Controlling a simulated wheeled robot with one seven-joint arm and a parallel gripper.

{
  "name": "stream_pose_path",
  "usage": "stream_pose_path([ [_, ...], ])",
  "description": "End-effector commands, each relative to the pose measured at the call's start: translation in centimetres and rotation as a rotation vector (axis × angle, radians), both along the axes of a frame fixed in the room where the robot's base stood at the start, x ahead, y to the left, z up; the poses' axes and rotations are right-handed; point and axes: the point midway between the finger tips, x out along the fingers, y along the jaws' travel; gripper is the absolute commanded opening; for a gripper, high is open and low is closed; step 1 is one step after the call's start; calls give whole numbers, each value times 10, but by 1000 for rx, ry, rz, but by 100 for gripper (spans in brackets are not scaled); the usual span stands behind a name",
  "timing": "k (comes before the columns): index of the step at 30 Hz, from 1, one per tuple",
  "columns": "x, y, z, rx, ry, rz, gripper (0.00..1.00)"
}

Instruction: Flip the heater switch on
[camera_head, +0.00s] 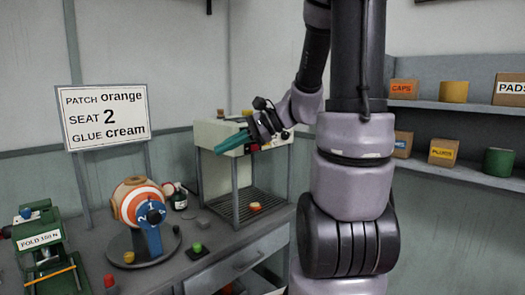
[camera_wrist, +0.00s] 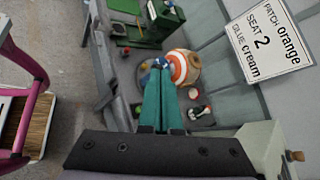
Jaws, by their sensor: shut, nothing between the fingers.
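The heater appears to be the cream box (camera_head: 212,134) on grey legs over a wire rack, at the back of the bench. Its top corner also shows in the wrist view (camera_wrist: 262,142). My gripper (camera_head: 222,148) has teal fingers pressed together and empty, in front of the box's upper front, pointing left. The fingers show in the wrist view (camera_wrist: 165,85) too. They and my wrist hide part of the box's front.
An orange-and-white striped ball (camera_head: 130,203) sits on a round stand with a blue numbered part (camera_head: 150,215). A green press (camera_head: 38,240) is at far left. A sign (camera_head: 106,117) stands behind. Shelves (camera_head: 455,106) with boxes are at right. An orange disc (camera_head: 254,207) lies on the rack.

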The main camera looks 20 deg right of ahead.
Motion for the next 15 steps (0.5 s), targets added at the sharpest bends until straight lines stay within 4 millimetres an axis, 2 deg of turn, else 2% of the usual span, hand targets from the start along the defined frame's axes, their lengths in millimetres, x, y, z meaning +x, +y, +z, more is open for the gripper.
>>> stream_pose_path([
  [1,15,-11,-5,85,31,-72,0],
  [5,52,-43,-12,290,65,-261,0],
  [9,88,-95,-26,494,79,-490,0],
  [12,107,-139,-42,616,74,-658,0],
  [15,117,-180,-59,709,62,-807,0],
])
